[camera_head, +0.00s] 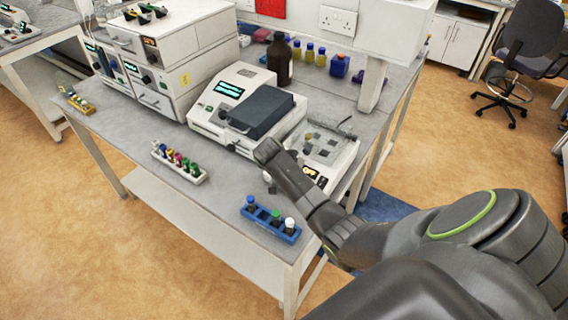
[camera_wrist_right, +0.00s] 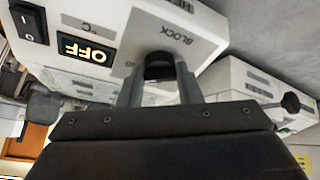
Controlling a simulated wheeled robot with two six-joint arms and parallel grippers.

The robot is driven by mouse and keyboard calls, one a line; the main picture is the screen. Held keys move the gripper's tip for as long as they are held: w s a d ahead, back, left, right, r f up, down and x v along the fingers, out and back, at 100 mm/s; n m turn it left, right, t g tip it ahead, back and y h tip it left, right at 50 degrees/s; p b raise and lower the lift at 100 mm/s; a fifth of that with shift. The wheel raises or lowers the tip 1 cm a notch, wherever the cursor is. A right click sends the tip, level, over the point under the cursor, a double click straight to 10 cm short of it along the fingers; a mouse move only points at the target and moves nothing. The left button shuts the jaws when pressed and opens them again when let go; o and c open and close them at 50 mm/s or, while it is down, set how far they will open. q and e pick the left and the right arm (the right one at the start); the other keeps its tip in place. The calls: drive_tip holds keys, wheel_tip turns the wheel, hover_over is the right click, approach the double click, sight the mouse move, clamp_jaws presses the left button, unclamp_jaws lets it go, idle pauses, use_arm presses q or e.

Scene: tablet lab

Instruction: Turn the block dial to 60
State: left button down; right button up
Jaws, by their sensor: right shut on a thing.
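The block dial (camera_wrist_right: 158,62) is a black knob on a white front panel. The upside-down word BLOCK is printed beside it in the right wrist view. My right gripper (camera_wrist_right: 159,82) has a finger on each side of the dial and is shut on it. A small printed figure left of the dial is partly hidden, and the dial's pointer is not readable. An orange-lit display (camera_wrist_right: 85,50) beside it reads OFF. In the head view, my right arm covers the dial; the white block unit (camera_head: 320,155) shows behind the arm. My left gripper is not in view.
A black rocker switch (camera_wrist_right: 28,22) sits beyond the display. A white instrument with a dark lid (camera_head: 262,110) stands left of the block unit. A blue tube rack (camera_head: 270,226) and a white tube rack (camera_head: 180,164) lie near the bench's front edge, with bare bench between them.

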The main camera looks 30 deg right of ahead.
idle(0.5)
drive_tip(key=o, duration=1)
drive_tip(key=shift+c, duration=0.2)
drive_tip(key=shift+a+r, duration=0.1)
drive_tip(key=b+v, duration=0.3)
drive_tip(key=v, duration=1.4)
drive_tip(key=shift+a+b, duration=0.2)
drive_tip(key=shift+b, duration=0.1)
